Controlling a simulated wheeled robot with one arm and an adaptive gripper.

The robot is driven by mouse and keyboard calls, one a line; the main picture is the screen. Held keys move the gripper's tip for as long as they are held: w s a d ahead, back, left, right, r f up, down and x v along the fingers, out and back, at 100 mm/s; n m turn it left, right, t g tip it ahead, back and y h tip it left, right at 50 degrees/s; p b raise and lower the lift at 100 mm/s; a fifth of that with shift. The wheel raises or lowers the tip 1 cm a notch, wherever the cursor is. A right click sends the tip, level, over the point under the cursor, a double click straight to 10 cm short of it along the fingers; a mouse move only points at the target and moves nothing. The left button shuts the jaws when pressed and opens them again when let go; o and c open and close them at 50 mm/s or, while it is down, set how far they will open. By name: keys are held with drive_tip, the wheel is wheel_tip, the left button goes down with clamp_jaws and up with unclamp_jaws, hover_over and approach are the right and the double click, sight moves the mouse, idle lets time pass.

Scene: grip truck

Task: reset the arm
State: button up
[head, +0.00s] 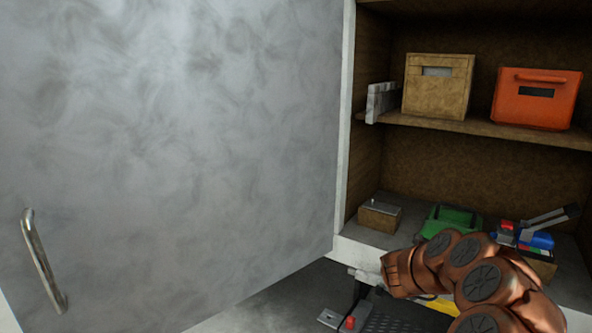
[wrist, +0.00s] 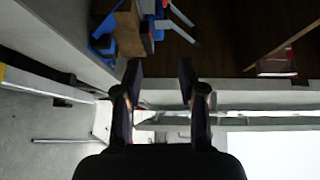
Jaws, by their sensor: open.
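My arm, copper-coloured, reaches up from the lower right in the head view, in front of the open cabinet's lower shelf. My gripper shows in the wrist view (wrist: 159,80) with its two dark fingers apart and nothing between them. Its fingertips point toward the cabinet interior. In the head view the gripper end is hard to make out, partly hidden by the arm's links.
A large grey door (head: 170,130) with a metal handle (head: 44,262) stands open at left. The cabinet's upper shelf (head: 480,128) holds a tan box (head: 438,88) and an orange box (head: 537,99). Below are a small box (head: 380,217), a green case (head: 450,219) and tools (head: 540,238).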

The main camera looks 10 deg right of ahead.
drive_tip(key=w+a+r+n+t+y, duration=0.3)
drive_tip(key=w+a+n+y, duration=0.1)
drive_tip(key=a, duration=0.3)
drive_tip(key=w+a+r+n+t+y, duration=0.3)
drive_tip(key=a+n+t, duration=0.1)
drive_tip(key=a, duration=0.4)
drive_tip(key=w+a+r+n+t+y, duration=0.3)
drive_tip(key=w+a+n+y, duration=0.1)
drive_tip(key=a, duration=0.3)
drive_tip(key=s+a+r+n+g+y+p, duration=0.1)
drive_tip(key=s+a+n+y, duration=0.35)
drive_tip(key=a, duration=0.45)
drive_tip(key=s+a+n+g+y, duration=0.1)
drive_tip(key=s+a+n+y, duration=0.4)
drive_tip(key=a, duration=0.5)
drive_tip(key=s+a+f+n+g+p, duration=0.1)
drive_tip(key=s+a+f+n+g, duration=0.2)
drive_tip(key=s, duration=0.6)
drive_tip(key=s+a+f+n+g, duration=0.1)
drive_tip(key=s+f+n+g, duration=0.3)
drive_tip(key=s, duration=0.5)
drive_tip(key=s+d+f+n+g+h, duration=0.1)
drive_tip(key=s+d+n+g+h, duration=0.1)
drive_tip(key=s, duration=1.1)
drive_tip(key=s+d+f+n+g+h, duration=0.1)
drive_tip(key=s+d+g, duration=0.4)
drive_tip(key=s, duration=0.7)
drive_tip(key=shift+s+d+f+n+h+p, duration=0.3)
drive_tip(key=shift+s+d+f+n+h, duration=0.1)
drive_tip(key=shift+d+f+n, duration=0.3)
